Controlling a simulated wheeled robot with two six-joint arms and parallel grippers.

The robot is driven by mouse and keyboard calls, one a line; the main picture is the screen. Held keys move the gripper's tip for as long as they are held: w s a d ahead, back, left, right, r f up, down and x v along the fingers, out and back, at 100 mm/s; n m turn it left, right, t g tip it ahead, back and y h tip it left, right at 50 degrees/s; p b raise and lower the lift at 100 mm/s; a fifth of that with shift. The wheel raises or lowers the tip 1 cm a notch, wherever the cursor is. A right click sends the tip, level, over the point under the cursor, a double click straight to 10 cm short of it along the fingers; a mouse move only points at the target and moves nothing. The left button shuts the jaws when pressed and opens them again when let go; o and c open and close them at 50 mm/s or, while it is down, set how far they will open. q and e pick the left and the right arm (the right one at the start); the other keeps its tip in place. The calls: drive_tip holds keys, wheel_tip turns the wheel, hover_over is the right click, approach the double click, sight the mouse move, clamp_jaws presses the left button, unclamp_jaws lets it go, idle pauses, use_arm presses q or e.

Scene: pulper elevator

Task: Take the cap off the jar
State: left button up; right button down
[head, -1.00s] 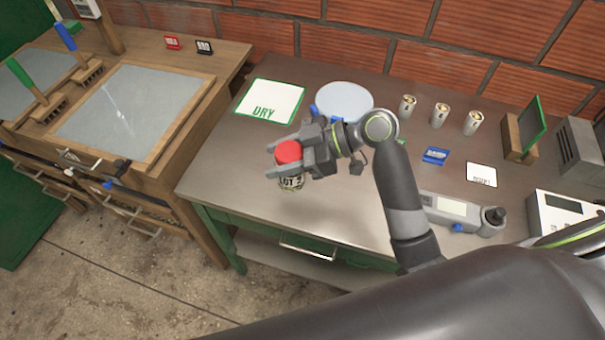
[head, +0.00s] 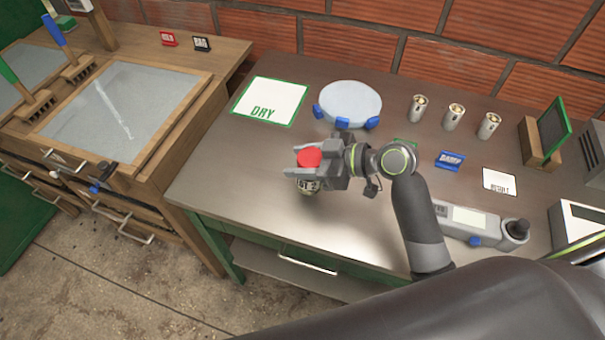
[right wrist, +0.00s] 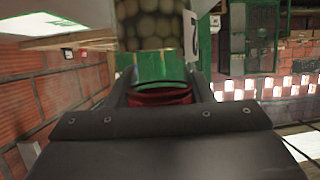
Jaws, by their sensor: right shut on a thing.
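The jar (head: 307,187) shows below my right gripper in the head view, with a pale lot label and its upper body hidden by the fingers. Its red cap (head: 309,158) sits between the two fingers of my right gripper (head: 292,160), which is shut on it. In the right wrist view, the red cap (right wrist: 160,97) is between the fingers, next to a green band (right wrist: 160,70) and the jar's bean-filled body (right wrist: 150,25). Cap and jar appear together. I cannot tell whether the jar's base touches the table. My left gripper is not in view.
A DRY mat (head: 245,104) and a round pale plate with blue feet (head: 350,101) lie behind the gripper. Bare tabletop (head: 225,180) lies left.

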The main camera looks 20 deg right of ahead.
drive_tip(key=shift+f+b, duration=1.2)
drive_tip(key=shift+f, duration=0.45)
drive_tip(key=shift+f, duration=0.1)
drive_tip(key=c, duration=0.7)
unclamp_jaws()
drive_tip(key=shift+r, duration=0.25)
drive_tip(key=shift+s+d, duration=0.2)
drive_tip(key=shift+d, duration=0.1)
drive_tip(key=b+v, duration=0.1)
drive_tip(key=v, duration=1)
drive_tip(key=shift+r, duration=0.1)
